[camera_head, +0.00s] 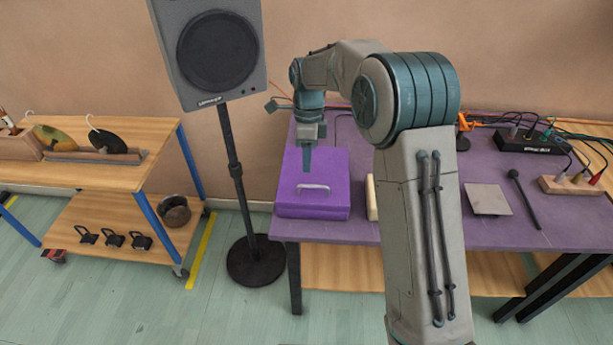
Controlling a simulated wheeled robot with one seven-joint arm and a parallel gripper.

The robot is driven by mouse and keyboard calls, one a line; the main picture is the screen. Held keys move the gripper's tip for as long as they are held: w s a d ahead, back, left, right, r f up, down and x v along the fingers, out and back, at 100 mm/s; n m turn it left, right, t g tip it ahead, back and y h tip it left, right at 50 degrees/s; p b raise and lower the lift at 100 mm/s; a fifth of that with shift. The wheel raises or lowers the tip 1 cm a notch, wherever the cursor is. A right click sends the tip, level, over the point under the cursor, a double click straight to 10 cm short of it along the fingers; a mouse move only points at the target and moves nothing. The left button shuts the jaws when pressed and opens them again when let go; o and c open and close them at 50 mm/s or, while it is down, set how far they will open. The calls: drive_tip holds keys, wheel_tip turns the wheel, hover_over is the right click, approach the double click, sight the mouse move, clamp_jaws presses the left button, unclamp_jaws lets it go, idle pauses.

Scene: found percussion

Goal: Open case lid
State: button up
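A purple case (310,198) sits at the left end of the purple-topped table. My arm reaches over from the right and hides part of the table to the right of the case.
A speaker (218,50) on a black stand (240,185) stands left of the table (480,228). A cream block (371,198), a grey plate (487,199), a mallet (523,197) and a black cabled box (528,141) lie to the right. A wooden cart (100,175) stands at far left.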

hover_over(307, 192)
wheel_tip(307, 192, down, 6)
clamp_jaws()
